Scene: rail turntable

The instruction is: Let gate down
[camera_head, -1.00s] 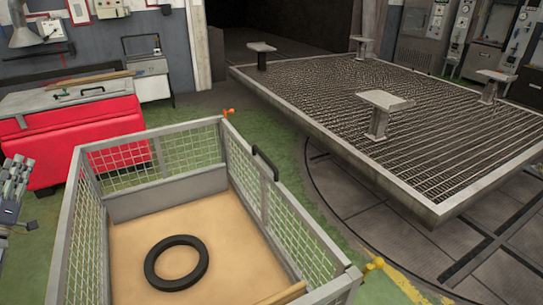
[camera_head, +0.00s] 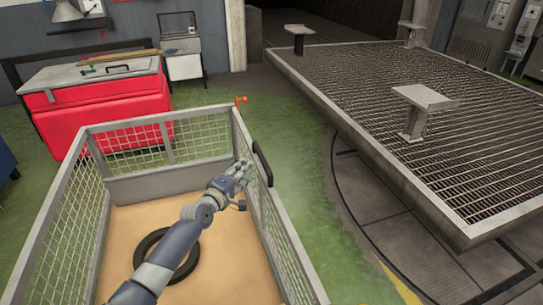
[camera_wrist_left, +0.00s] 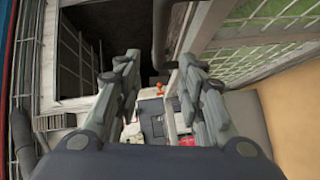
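The gate is the right mesh side panel (camera_head: 284,250) of a cage cart, and it stands upright. A black handle (camera_head: 263,165) sits on its top rail. My left gripper (camera_head: 242,172) is just inside the cart, to the left of the handle, and appears apart from it. In the left wrist view its two fingers (camera_wrist_left: 160,82) are spread with nothing held between them. A dark bar (camera_wrist_left: 159,35), which looks like the handle, is beyond them. An orange latch knob (camera_head: 240,100) shows at the far corner of the cart. My right gripper is out of view.
A black ring (camera_head: 150,245) lies on the cart's tan floor, partly hidden by my left arm. A raised grated platform (camera_head: 470,150) with pedestals stands to the right. A red cabinet (camera_head: 105,125) stands at the back left. Green floor lies between cart and platform.

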